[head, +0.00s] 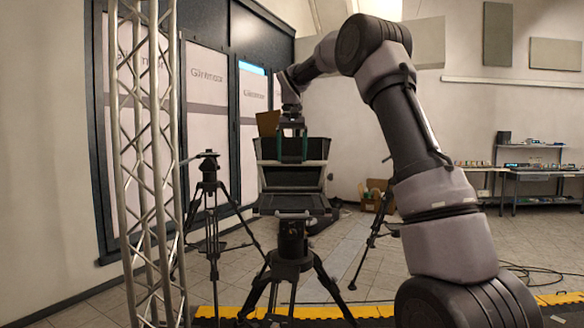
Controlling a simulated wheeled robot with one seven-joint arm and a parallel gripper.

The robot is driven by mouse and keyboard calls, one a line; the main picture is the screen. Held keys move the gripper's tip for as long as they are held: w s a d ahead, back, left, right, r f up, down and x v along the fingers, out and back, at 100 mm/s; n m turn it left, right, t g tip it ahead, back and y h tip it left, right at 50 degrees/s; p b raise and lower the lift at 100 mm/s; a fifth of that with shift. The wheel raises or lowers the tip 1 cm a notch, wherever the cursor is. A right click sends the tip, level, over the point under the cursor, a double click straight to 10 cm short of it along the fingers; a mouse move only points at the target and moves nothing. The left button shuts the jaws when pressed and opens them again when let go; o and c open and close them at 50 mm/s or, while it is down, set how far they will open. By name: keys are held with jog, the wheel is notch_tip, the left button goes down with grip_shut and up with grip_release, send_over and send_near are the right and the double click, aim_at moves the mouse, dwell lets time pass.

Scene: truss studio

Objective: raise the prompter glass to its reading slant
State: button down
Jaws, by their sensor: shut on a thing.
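The prompter (291,203) stands on a black tripod in the middle of the head view. It has a flat dark tray at the bottom and a dark framed panel above it, which I take for the prompter glass (264,149). My gripper (293,157) reaches down from above with its green fingers at the upper part of this panel. It is shut on the panel's edge, as far as this small view shows. The exact contact and the panel's slant are hard to make out.
A silver truss (150,180) rises at the left, close to me. A second tripod (209,195) stands between it and the prompter. A yellow-black floor strip (240,300) crosses in front. A shelf with gear (530,170) is at the right. Cables lie on the floor there.

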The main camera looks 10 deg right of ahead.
jog(key=shift+w+d+r, duration=0.2)
jog(key=shift+w+r, duration=0.65)
jog(key=shift+w+d+r, duration=0.15)
jog(key=shift+w+r, duration=0.65)
grip_release()
jog(key=shift+f, duration=0.1)
notch_tip(320, 180, up, 11)
jog(key=s, duration=0.1)
jog(key=shift+s+a, duration=0.3)
jog(key=shift+s, duration=0.05)
